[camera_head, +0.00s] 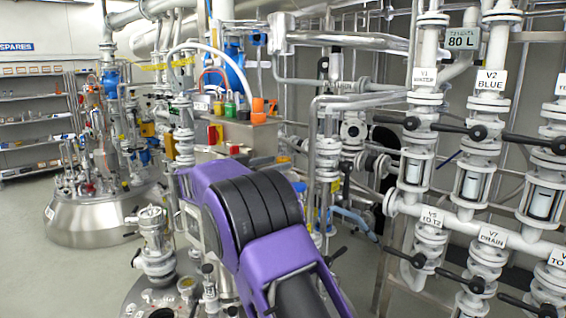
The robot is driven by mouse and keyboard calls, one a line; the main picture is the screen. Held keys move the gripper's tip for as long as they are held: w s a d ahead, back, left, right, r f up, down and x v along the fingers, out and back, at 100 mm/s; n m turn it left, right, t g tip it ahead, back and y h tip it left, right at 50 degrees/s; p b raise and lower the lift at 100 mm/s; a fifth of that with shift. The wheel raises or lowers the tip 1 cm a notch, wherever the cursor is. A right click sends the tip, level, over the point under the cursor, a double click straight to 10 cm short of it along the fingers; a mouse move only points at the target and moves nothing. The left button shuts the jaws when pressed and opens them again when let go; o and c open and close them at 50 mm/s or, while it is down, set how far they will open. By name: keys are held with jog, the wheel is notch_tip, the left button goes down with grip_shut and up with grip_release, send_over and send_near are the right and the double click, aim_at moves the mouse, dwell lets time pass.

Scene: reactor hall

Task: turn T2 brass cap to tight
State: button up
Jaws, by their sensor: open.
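My purple and black arm fills the lower middle of the view and hides what lies behind it. I cannot make out my gripper's fingers. A steel vessel top (133,296) shows at the bottom, left of my arm, with several fittings on it. A small brass-yellow round fitting (187,285) stands among them. It may be the brass cap, but no T2 label shows on this vessel and the fitting is too small to tell whether it is tight.
A tall flanged fitting (155,245) stands left of the brass-yellow one. A second steel vessel (95,218) is at the left. White valve pipes with black handles (478,132) crowd the right. Orange and green items (258,108) sit on a box behind my arm. Shelves (35,115) line the left wall.

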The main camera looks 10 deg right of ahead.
jog(key=v, duration=1.3)
jog(key=shift+a, duration=0.25)
jog(key=shift+s, duration=0.15)
